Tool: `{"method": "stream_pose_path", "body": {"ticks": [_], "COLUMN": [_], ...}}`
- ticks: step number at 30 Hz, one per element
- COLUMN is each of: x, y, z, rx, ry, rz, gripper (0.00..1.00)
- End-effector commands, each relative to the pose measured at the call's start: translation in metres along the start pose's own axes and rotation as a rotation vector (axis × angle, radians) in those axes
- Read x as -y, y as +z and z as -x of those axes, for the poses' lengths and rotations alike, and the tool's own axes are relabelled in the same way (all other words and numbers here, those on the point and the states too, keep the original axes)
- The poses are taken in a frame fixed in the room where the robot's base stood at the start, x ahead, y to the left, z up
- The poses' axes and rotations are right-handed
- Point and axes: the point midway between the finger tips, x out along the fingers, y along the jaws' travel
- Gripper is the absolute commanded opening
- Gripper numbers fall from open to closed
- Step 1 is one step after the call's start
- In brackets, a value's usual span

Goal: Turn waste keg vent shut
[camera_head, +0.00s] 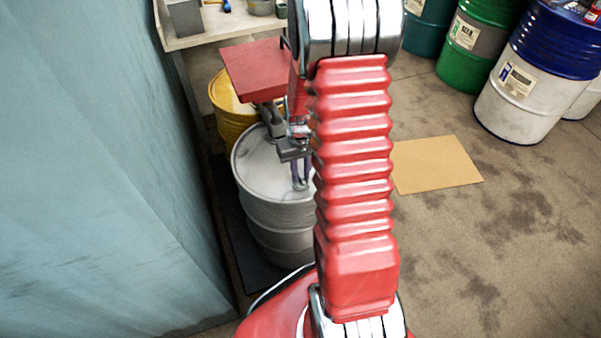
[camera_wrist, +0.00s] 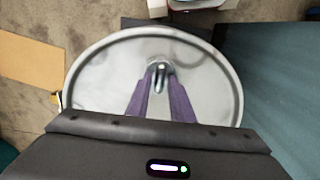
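The waste keg (camera_head: 265,172) is a grey metal drum standing upright on the floor left of my arm. Its round lid (camera_wrist: 105,88) fills the middle of the wrist view. The vent (camera_wrist: 160,78) is a small shiny metal piece on the lid near the rim. My gripper (camera_wrist: 159,72) reaches down over the lid with two purple fingers, one on each side of the vent. The fingertips are close together and appear shut on it. In the head view my gripper (camera_head: 300,184) is at the lid, and my arm hides part of the keg's right side.
A yellow drum (camera_head: 228,104) stands behind the keg, below a shelf (camera_head: 225,27). A blue-grey curtain or wall (camera_head: 100,180) is close on the left. Green and blue-white drums (camera_head: 515,105) stand at the back right. A tan sheet (camera_head: 435,165) lies on open floor.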

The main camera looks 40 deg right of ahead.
Motion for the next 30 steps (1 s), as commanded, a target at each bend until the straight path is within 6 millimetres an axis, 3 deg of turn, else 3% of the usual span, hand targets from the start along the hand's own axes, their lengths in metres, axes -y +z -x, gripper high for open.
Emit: {"method": "stream_pose_path", "body": {"ticks": [4,17,30], "x": [0.000,0.000,0.000], "y": [0.001,0.001,0.000], "z": [-0.001,0.007,0.067], "rx": [0.002,0.001,-0.001], "ry": [0.000,0.000,0.001], "rz": [0.001,0.002,0.002], "gripper": [0.31,0.31,0.31]}}
